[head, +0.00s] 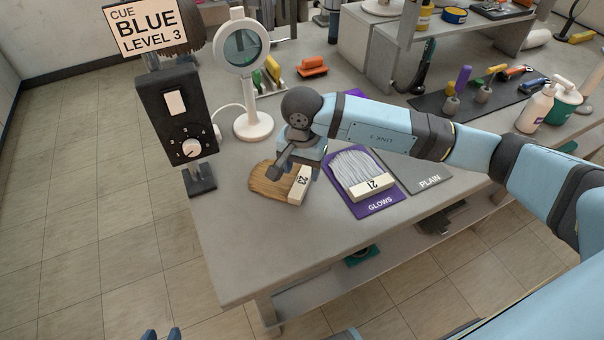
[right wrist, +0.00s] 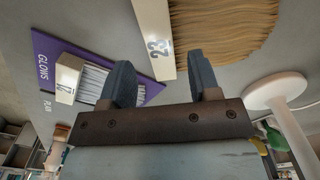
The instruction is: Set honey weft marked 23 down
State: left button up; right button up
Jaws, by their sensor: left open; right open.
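The honey weft marked 23 (head: 265,181) has golden strands and a white band, and appears to lie on the bare grey table left of the purple mat. In the right wrist view its band (right wrist: 158,40) is close to my fingertips, with one end appearing between them. My right gripper (head: 289,168) is above the band, its fingers (right wrist: 160,75) apart and not pressed on it. The head view partly hides the fingertips. My left gripper (head: 160,335) shows only its fingertips at the bottom edge, apart and empty, away from the table.
A grey weft marked 21 (head: 366,187) lies on the purple GLOWS mat (head: 380,207). The grey PLAIN mat (head: 428,181) is empty. A round magnifier stand (head: 253,125) and a black dial box (head: 180,115) stand at left. The front left table corner is clear.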

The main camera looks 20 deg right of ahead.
notch_tip(320, 180, up, 9)
jog(key=shift+f, duration=0.15)
dwell(0.5)
